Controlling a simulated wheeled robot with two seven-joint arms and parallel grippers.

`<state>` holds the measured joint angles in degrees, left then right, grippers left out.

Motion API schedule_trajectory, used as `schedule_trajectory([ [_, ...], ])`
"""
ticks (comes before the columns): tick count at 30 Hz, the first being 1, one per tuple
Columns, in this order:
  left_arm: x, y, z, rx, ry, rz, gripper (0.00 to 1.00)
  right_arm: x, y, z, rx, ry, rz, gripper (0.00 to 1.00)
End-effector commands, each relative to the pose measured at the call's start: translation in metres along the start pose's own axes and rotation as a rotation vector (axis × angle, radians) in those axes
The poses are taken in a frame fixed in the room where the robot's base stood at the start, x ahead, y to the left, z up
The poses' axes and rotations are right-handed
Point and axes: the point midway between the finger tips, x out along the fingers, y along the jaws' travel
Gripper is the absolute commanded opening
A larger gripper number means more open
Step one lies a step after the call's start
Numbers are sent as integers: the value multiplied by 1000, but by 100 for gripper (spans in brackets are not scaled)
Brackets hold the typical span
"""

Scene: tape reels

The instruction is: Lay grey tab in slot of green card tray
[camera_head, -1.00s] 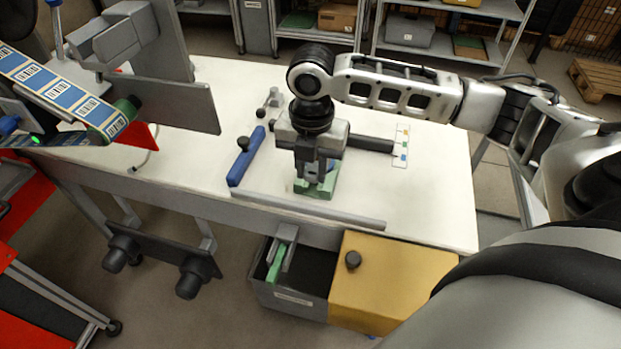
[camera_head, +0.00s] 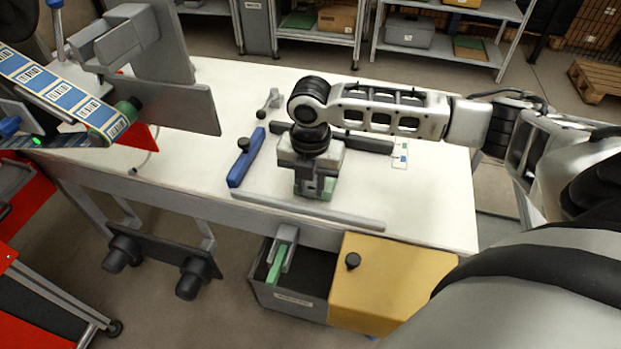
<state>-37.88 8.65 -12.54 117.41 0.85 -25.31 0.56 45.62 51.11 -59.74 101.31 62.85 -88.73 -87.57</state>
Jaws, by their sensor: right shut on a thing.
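My right gripper (camera_head: 314,190) points down at the table, directly over the green card tray (camera_head: 329,190). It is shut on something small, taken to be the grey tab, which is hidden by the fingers. Only small green parts of the tray show around and beside the fingers. The tray's slot is hidden, so I cannot tell whether the tab touches it. My left gripper is not in view.
A blue bar (camera_head: 246,160) lies left of the tray, and a dark bar (camera_head: 362,143) lies behind it. A grey rail (camera_head: 308,211) runs along the front edge. A label machine (camera_head: 165,95) stands at the left. The table's right side is clear.

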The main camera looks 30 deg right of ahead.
Motion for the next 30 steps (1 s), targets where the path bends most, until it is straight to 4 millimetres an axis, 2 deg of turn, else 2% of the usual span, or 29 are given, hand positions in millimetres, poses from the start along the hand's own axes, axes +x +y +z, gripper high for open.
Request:
schedule_trajectory([
  [3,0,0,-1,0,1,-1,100,3,0,0,0,1,-1,5],
  [4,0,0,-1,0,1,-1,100,3,0,0,0,1,0,31],
  [6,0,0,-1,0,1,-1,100,3,0,0,0,1,0,48],
  [14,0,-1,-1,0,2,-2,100,3,0,0,-1,0,0,48],
  [19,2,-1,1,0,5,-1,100,-9,1,0,-2,-1,4,48],
  [30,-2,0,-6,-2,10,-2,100,-90,1,0,-2,-2,5,48],
])
